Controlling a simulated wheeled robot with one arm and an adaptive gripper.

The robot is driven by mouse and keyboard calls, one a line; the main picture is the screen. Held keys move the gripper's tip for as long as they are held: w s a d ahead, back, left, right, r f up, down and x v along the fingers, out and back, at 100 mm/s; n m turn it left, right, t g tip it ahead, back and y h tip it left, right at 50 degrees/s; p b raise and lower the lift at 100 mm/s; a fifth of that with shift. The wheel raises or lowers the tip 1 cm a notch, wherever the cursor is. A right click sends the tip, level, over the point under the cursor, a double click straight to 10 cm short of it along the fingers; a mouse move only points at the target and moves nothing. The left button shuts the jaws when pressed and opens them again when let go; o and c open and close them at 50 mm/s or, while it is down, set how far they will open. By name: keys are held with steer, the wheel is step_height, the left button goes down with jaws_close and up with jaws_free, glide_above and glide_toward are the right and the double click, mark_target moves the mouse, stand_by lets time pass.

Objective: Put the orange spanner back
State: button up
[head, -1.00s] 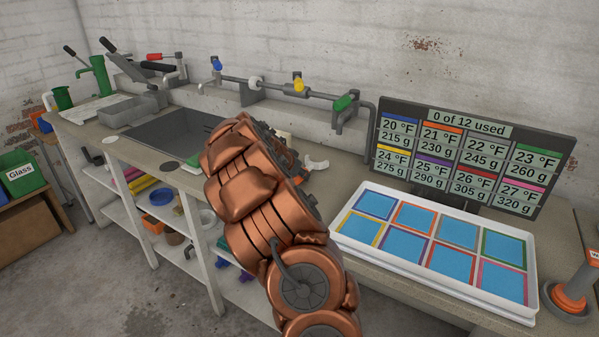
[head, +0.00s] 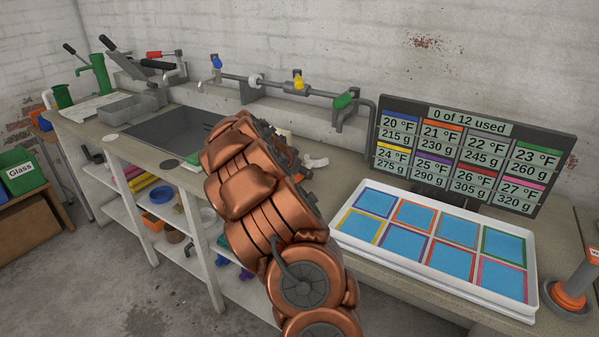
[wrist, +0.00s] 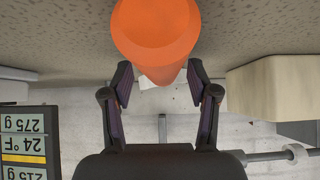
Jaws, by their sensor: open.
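My gripper (wrist: 160,77) is open in the wrist view, with its two dark fingers apart. A smooth orange object (wrist: 156,35) with a rounded, tapering end fills the top middle of that view, its narrow end between the fingertips. Only part of it shows, so I cannot tell whether it is the orange spanner or whether the fingers touch it. In the head view my copper-coloured arm covers that spot, and neither the fingers nor a spanner can be made out there.
A white tray (head: 342,240) with coloured-framed blue squares lies right of my arm, before a display board (head: 480,128). A sink (head: 150,135) is to the left. Pipes with coloured valves (head: 300,84) run behind. An orange-based stand (head: 568,298) is at far right.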

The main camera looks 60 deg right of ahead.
steer(key=b+v, duration=0.2)
steer(key=v, duration=1)
steer(key=shift+b, duration=0.35)
steer(key=s+a+f+n+y, duration=0.1)
steer(key=s+a+n+y, duration=0.3)
steer(key=a, duration=1.1)
steer(key=s+a+n+y, duration=0.1)
steer(key=s+a+n, duration=0.4)
steer(key=a, duration=0.9)
steer(key=s+a+f+n+g+y, duration=0.1)
steer(key=s+a+n, duration=0.3)
steer(key=s+a, duration=0.4)
steer(key=s+a+f+n+g+y, duration=0.1)
steer(key=s+a+f+n+y, duration=0.2)
steer(key=s+a, duration=0.6)
steer(key=shift+a+f+n, duration=0.5)
steer(key=shift+a+n, duration=0.35)
steer(key=shift+n, duration=0.05)
